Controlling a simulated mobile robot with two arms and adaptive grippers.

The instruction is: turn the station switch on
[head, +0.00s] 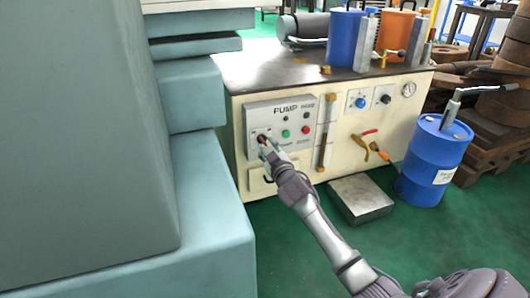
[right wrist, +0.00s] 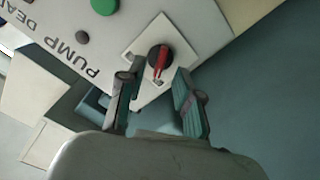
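The station switch is a round black rotary knob with a red handle (right wrist: 160,58) on a white square plate, at the corner of the pump panel. In the head view the switch (head: 262,138) is at the panel's left side, partly covered by my right gripper (head: 267,150). In the right wrist view my right gripper (right wrist: 158,72) is open, its two fingertips on either side of the knob's lower part. I cannot tell whether they touch it. The red handle points nearly straight down in that view, slightly left. My left gripper is not in view.
The panel (head: 290,112) carries green, red and dark buttons right of the switch. The cream cabinet (head: 345,160) has gauges and valves. A large teal machine (head: 200,190) stands close on the left. A blue drum (head: 432,165) and a metal block (head: 360,197) stand on the floor at right.

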